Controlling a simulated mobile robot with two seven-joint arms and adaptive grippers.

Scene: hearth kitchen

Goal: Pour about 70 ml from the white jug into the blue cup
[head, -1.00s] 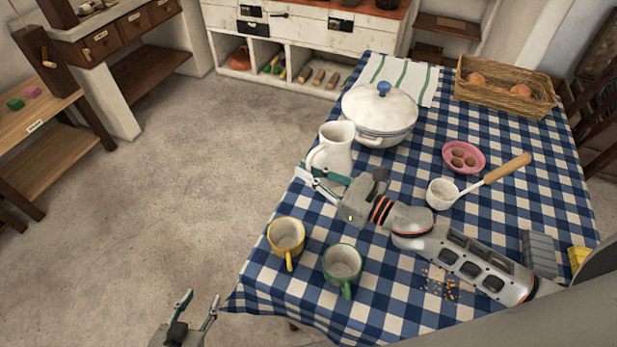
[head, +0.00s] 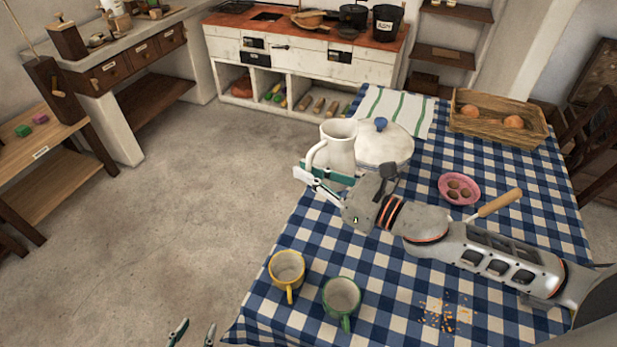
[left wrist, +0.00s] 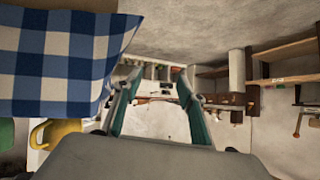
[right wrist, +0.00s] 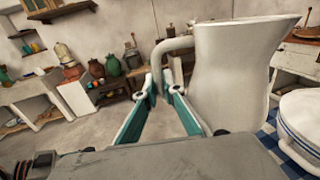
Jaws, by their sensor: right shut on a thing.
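What is inside the jug is not visible. I see no blue cup; a yellow cup (head: 286,272) and a green cup (head: 342,298) stand near the table's front left edge. My left gripper (head: 197,328) is open and empty, off the table's left side.
The tureen (head: 385,152) stands just right of the jug. Orange crumbs (head: 440,313) lie near the front. Bare floor lies left of the table.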

